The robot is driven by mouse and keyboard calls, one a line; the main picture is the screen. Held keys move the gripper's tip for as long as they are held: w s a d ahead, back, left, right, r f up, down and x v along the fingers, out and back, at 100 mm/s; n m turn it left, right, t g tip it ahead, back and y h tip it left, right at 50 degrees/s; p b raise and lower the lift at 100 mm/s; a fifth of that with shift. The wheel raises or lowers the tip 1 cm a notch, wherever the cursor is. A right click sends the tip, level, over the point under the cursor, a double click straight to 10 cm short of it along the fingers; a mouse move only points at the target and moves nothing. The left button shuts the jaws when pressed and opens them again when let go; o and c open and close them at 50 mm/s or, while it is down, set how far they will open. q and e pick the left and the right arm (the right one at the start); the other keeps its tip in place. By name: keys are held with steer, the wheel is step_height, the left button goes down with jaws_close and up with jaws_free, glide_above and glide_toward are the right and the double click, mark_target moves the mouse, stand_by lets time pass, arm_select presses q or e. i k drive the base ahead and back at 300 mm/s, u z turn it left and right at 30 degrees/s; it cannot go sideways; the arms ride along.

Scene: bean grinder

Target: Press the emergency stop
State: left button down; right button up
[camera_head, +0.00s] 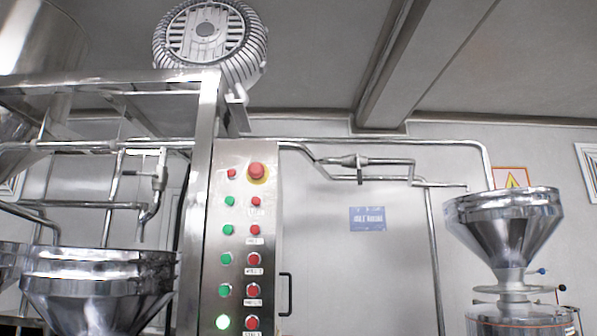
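The emergency stop (257,171) is a large red mushroom button on a yellow ring. It sits at the top right of the upright steel control panel (239,205), near the middle of the view. Nothing covers it. A smaller red button (231,174) is just to its left. Below are a column of green buttons (229,201) and a column of red buttons (255,230). Neither of my grippers is in the view.
A steel hopper (97,285) stands at left, and a hopper grinder (505,225) at right. A steel post (197,190) runs along the panel's left side. A black handle (286,294) is at its right edge. Pipes cross the back wall.

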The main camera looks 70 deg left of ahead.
mark_target(256, 169)
steer(key=i, duration=0.3)
steer(key=u, duration=1.95)
steer(key=i, duration=0.5)
steer(key=z, duration=0.05)
